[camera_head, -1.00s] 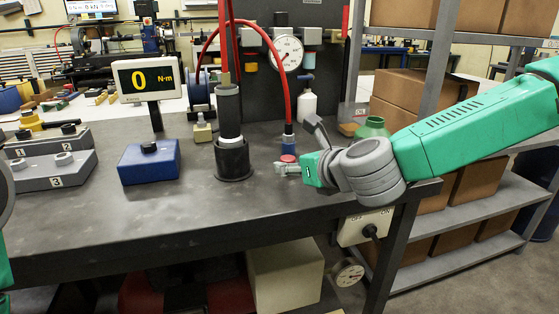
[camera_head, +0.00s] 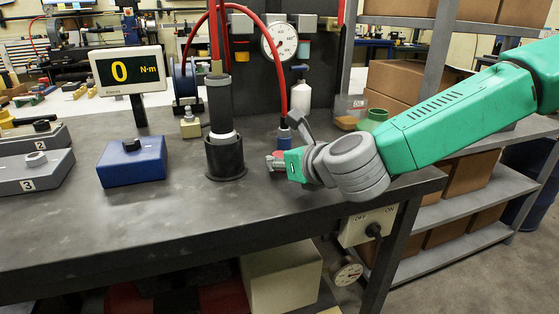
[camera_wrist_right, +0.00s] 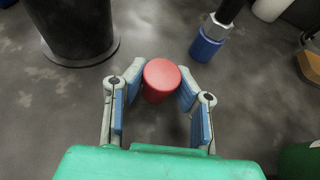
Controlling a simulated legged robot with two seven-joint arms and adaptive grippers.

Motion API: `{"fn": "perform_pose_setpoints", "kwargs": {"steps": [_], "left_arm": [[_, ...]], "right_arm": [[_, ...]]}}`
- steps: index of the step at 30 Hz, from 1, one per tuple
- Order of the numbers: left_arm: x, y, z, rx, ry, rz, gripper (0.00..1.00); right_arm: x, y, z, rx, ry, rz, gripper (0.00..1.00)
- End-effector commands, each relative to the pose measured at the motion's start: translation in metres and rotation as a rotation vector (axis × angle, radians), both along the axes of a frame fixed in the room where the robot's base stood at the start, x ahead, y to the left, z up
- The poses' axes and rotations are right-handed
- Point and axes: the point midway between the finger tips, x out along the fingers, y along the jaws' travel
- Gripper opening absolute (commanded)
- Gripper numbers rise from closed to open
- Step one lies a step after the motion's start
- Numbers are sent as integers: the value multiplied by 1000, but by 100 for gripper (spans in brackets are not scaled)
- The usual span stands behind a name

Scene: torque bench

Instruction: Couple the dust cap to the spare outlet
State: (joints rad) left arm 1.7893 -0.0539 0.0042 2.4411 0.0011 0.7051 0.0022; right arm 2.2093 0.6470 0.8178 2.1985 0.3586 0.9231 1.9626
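The red dust cap (camera_wrist_right: 162,76) stands between the fingertips of my right gripper (camera_wrist_right: 161,82), and the blue pads appear to press on it from both sides. In the head view the cap (camera_head: 275,161) shows at the tip of the right gripper (camera_head: 279,163), low over the bench top; I cannot tell whether it touches the bench. A blue fitting (camera_head: 285,134) at the end of the red hose stands just behind; it also shows in the wrist view (camera_wrist_right: 206,45). I cannot tell which fitting is the spare outlet. My left gripper is out of view.
A black post in a socket (camera_head: 225,158) stands left of the right gripper. A blue block (camera_head: 132,162), grey numbered blocks (camera_head: 35,172) and a torque display reading 0 (camera_head: 128,70) are further left. A white bottle (camera_head: 300,95) and green container (camera_head: 373,120) stand behind. The front bench is clear.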

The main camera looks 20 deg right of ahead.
Motion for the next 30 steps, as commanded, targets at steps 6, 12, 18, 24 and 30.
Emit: {"fn": "perform_pose_setpoints", "kwargs": {"steps": [6,12,18,24,30], "left_arm": [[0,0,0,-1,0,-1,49],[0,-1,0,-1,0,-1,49],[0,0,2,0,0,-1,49],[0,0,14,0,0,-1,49],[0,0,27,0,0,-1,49]], "right_arm": [[0,-3,-1,3,1,-1,0],[0,1,-1,-1,3,-1,0],[0,2,2,-3,2,0,0],[0,0,18,2,1,-1,0],[0,-1,34,1,0,0,0]]}}
